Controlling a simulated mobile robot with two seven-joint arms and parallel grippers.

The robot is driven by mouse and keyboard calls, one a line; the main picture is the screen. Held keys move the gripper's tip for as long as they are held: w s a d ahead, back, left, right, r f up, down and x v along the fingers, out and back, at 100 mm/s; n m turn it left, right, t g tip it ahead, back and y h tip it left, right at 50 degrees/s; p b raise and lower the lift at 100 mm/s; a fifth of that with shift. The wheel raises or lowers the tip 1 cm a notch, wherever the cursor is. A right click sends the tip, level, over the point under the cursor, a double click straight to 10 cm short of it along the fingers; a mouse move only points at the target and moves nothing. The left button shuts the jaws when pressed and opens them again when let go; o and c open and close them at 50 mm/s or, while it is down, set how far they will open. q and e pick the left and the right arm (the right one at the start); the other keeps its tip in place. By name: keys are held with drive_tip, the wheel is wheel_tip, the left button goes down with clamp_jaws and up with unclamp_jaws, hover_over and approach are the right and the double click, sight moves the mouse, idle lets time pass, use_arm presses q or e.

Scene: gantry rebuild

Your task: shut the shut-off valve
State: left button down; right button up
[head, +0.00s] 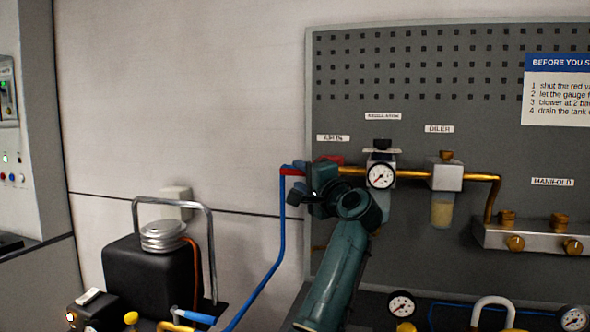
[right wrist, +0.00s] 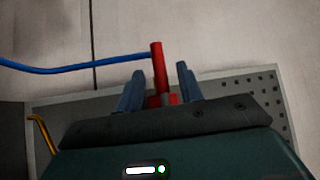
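The red shut-off valve (head: 331,160) is on the brass pipe at the left end of the panel, mostly hidden behind my right gripper. A red piece (head: 293,172) also shows on the left, where the blue hose meets the line. My right gripper (head: 308,193) is at the valve. In the right wrist view, a red bar (right wrist: 158,70) stands between the two fingers of the right gripper (right wrist: 159,85), with gaps on both sides. The fingers are open and I see no grip on it. My left gripper is not in view.
A pressure gauge (head: 381,175) and an oiler (head: 446,176) sit just right of the valve. A blue hose (head: 281,230) runs down on its left. A black tank unit (head: 150,275) with a metal handle stands lower left. A manifold (head: 530,238) is at right.

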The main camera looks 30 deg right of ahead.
sight(297, 174)
drive_tip(key=shift+w+d+r, duration=0.1)
drive_tip(key=shift+w+r, duration=0.05)
drive_tip(key=shift+w, duration=0.7)
drive_tip(key=shift+w+d+r, duration=0.1)
drive_tip(key=shift+w, duration=0.75)
drive_tip(key=shift+c, duration=0.4)
clamp_jaws()
